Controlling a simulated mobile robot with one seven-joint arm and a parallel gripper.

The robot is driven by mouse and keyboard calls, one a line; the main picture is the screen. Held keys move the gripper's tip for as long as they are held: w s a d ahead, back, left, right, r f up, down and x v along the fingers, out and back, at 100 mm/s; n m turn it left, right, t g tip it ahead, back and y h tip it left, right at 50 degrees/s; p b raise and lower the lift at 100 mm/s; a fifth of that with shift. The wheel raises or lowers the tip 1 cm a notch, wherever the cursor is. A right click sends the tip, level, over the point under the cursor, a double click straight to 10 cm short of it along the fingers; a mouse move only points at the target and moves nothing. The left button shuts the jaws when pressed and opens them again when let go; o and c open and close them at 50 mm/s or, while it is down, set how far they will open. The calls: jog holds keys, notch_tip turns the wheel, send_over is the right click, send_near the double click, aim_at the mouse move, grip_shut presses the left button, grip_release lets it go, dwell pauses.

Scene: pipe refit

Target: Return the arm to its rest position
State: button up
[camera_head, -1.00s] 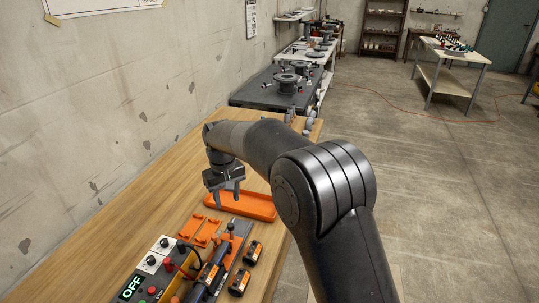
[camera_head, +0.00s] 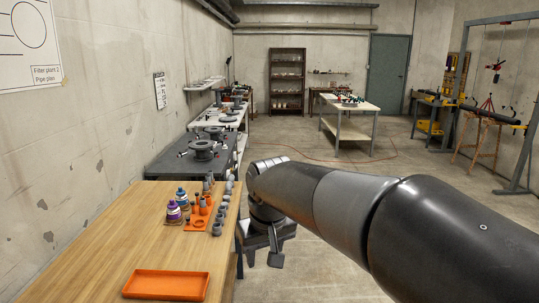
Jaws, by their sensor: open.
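My arm reaches in from the right edge of the head view and ends left of the middle. My gripper (camera_head: 262,256) hangs at its end, pointing down, off the right edge of the wooden workbench (camera_head: 110,233). One finger shows clearly and the jaws hold nothing that I can see. The gripper is open. The forearm hides part of the floor behind it.
An orange tray (camera_head: 166,285) lies on the near part of the workbench. Purple-labelled bottles (camera_head: 174,212), an orange holder (camera_head: 199,219) and grey fittings (camera_head: 216,228) stand at its far right. A dark bench (camera_head: 199,158) stands beyond. Open floor lies right of the benches.

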jog(key=s+d+f+m+t, duration=0.2)
jog(key=s+d+f+m, duration=0.1)
jog(key=s+d, duration=1.3)
jog(key=shift+s+m+t+h, duration=0.4)
jog(key=shift+s+m, duration=0.25)
jog(key=shift+m, duration=0.25)
jog(key=shift+c, duration=0.2)
dwell(1.2)
